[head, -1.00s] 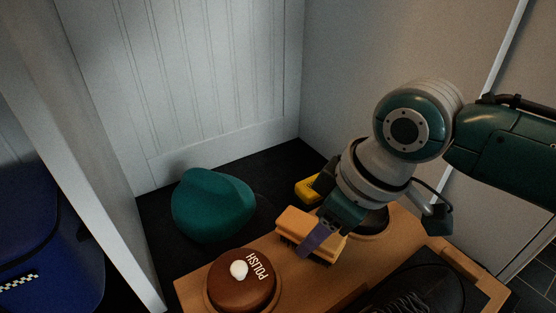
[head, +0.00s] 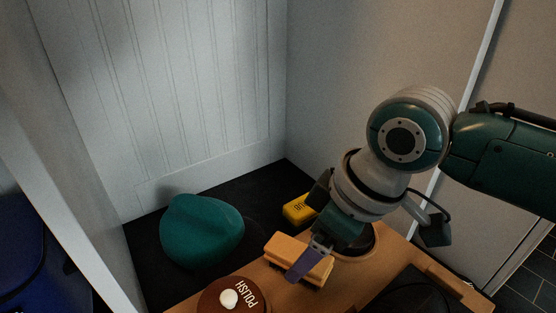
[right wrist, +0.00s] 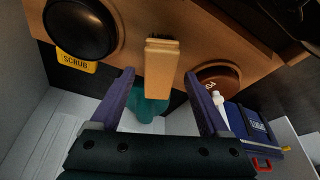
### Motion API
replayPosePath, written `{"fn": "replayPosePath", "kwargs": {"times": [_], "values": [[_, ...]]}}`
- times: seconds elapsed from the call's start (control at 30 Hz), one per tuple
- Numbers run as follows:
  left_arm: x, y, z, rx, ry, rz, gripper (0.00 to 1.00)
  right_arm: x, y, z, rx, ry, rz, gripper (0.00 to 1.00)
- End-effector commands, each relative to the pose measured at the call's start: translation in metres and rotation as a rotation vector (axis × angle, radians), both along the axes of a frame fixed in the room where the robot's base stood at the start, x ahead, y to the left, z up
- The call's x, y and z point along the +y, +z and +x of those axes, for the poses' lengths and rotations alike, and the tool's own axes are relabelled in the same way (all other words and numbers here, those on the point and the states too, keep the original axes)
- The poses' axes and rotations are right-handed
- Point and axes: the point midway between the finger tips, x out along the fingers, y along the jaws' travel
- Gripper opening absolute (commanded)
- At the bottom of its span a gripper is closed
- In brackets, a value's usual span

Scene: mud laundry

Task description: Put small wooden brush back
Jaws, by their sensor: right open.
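The small wooden brush (head: 290,247) is a pale wooden block on the brown wooden top. In the right wrist view the brush (right wrist: 163,72) sits between the two spread purple fingers, with a gap on each side. My right gripper (head: 312,262) is open at the brush, one purple finger crossing its near side in the head view. It also shows at the right wrist view (right wrist: 160,76). The arm hides part of the brush. My left gripper is not in view.
A brown POLISH tin (head: 238,293) stands left of the brush. A yellow SCRUB block (head: 297,209) and a dark round dish (right wrist: 80,27) are on the other side. A teal rounded object (head: 201,231) lies on the black floor mat. White panelled walls (head: 150,90) close in behind.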

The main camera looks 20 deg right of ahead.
Motion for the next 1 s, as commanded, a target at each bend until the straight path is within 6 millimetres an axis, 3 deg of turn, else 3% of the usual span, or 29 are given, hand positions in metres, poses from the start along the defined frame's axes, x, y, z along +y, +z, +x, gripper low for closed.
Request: {"fn": "replayPosePath", "kwargs": {"times": [0.03,0.1,0.3,0.57,0.8,0.87,1.0], "values": [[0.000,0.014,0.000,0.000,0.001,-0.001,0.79,-0.003,0.018,-0.003,-0.001,0.001,-0.001,0.79],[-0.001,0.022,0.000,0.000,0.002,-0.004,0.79,-0.007,0.035,-0.007,-0.002,0.000,-0.001,0.79],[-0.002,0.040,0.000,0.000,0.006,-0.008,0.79,-0.017,0.071,-0.017,-0.002,0.000,-0.001,0.79],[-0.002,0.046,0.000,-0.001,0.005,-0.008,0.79,-0.015,0.086,-0.031,0.001,0.002,0.011,0.79],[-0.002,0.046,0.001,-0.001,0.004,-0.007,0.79,0.016,0.076,-0.096,-0.013,-0.115,0.084,0.79],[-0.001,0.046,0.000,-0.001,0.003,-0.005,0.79,0.010,0.076,-0.114,-0.013,-0.194,0.085,0.79],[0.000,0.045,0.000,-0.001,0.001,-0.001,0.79,-0.019,0.078,-0.153,0.000,-0.395,0.042,0.79]]}}
